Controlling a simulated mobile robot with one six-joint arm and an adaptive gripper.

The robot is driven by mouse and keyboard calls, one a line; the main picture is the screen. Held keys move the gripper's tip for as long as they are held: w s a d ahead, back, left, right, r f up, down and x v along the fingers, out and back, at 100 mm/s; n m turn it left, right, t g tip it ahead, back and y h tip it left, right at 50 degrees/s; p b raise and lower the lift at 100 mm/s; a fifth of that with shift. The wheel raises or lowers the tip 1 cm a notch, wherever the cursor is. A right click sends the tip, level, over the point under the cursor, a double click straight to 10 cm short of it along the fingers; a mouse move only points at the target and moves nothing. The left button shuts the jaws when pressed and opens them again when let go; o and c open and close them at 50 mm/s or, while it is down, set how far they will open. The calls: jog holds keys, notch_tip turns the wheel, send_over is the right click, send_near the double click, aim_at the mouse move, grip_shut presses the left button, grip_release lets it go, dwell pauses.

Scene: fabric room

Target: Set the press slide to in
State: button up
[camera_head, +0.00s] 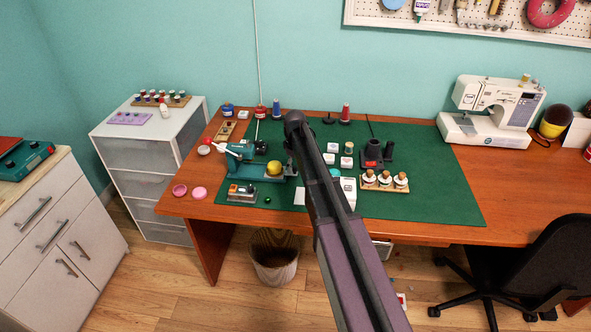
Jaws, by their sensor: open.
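The press (240,168) is a teal machine on the left part of the green mat (430,195). A round yellow piece (274,168) sits at its right end, on the teal base. I cannot tell from this distance which part is the slide or how it is set. My arm (335,215) rises from the bottom of the picture to a dark joint just right of the press. A small dark part (289,166) shows at the arm's left edge, beside the press. My gripper's fingers cannot be made out; the arm hides that area.
A small grey device (242,194) stands in front of the press. Pink round tins (199,193) lie at the table's left. A wooden rack of white-capped jars (385,182) and a dark stand (374,154) are right of my arm. The mat's right part is clear.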

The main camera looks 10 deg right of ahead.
jog(key=shift+f, duration=0.1)
grip_shut()
dwell(0.3)
